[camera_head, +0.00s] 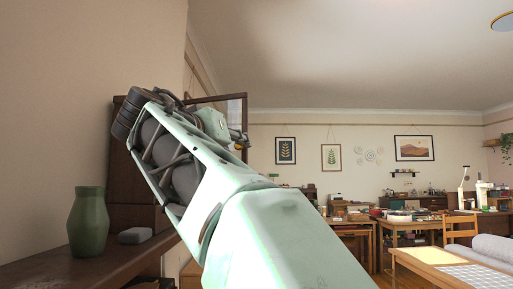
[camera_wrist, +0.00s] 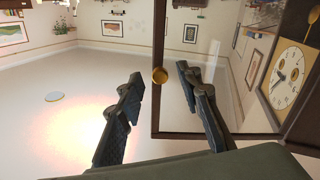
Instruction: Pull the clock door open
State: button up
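The clock is a tall brown wooden case (camera_head: 128,190) on the left in the head view, mostly hidden behind my arm. Its glazed, dark-framed door (camera_head: 244,108) stands out to the right of the case, so it looks ajar. In the wrist view the door frame (camera_wrist: 159,30) runs upright mid-picture, with a round brass knob (camera_wrist: 159,75) on it. The cream clock face (camera_wrist: 288,77) shows at the right. My gripper (camera_wrist: 159,76) is open. One finger is left of the knob and one right, in front of the glass. I cannot tell if either touches.
Desks (camera_head: 410,222) and a chair (camera_head: 461,229) stand at the far right. The air left of the door in the wrist view is clear.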

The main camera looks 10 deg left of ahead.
jog(key=s+a, duration=0.1)
jog(key=s, duration=0.9)
jog(key=shift+a, duration=0.1)
